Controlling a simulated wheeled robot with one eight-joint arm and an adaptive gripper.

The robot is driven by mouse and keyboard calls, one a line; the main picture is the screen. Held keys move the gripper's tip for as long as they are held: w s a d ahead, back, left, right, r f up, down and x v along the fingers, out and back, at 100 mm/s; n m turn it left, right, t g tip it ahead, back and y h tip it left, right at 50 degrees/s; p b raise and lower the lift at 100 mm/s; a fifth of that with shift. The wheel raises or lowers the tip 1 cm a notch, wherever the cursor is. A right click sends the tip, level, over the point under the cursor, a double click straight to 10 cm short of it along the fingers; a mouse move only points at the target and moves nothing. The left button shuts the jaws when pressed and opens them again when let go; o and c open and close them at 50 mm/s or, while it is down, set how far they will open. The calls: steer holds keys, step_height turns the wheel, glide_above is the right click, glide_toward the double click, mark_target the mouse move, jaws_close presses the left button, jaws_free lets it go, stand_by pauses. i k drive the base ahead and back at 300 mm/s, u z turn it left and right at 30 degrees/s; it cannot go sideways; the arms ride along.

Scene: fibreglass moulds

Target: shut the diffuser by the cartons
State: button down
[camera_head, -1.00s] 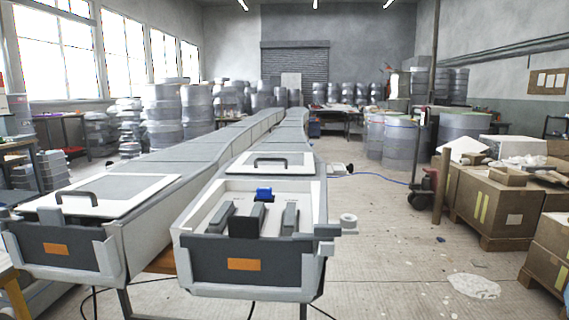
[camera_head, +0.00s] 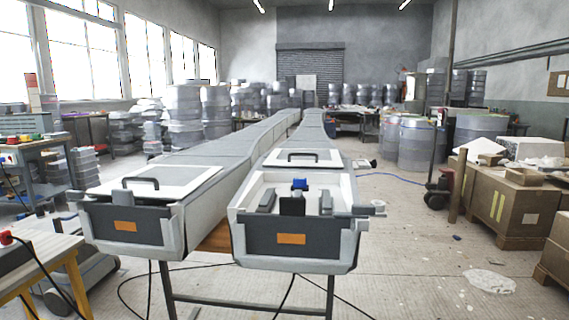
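Two long grey units with white box-like ends reach from the foreground toward the back wall. The right one (camera_head: 291,261), on the side of the cartons (camera_head: 513,201), has its front box open. Its white lid panel (camera_head: 331,163) with a dark handle lies behind the opening. Inside show grey blocks (camera_head: 267,200), a dark upright block (camera_head: 292,206) and a blue part (camera_head: 299,184). The left one (camera_head: 118,249) has its white handled panel (camera_head: 195,179) over its front box. Both fronts are dark with an orange label. My gripper is not in view.
A workbench (camera_head: 22,272) with yellow legs stands at the front left, beside a grey machine (camera_head: 83,279). Black cables (camera_head: 140,290) lie on the floor under the units. The floor (camera_head: 420,265) between the right unit and the cartons is mostly clear.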

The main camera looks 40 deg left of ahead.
mark_target(328, 158)
steer(key=k, duration=0.35)
steer(key=u, duration=0.65)
steer(key=i, duration=0.3)
steer(key=u, duration=0.75)
